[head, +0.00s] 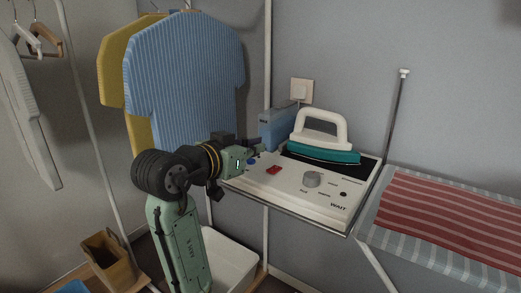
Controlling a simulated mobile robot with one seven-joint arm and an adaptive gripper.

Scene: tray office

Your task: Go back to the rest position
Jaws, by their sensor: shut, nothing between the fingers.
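My gripper (257,149) is at the left edge of the white ironing station (262,185), close to a small blue button (251,161) on its top. It is small in the picture, with its fingers shut and no object seen in them. I cannot tell whether the fingertips touch the station. My arm reaches up from the bottom of the view and bends right towards the station.
A teal and white iron (322,152) rests at the station's back. The panel has a red switch (273,170) and a grey knob (312,179). A blue container (279,128) stands behind. Shirts (185,80) hang behind my arm. A striped ironing board (450,215) is at right.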

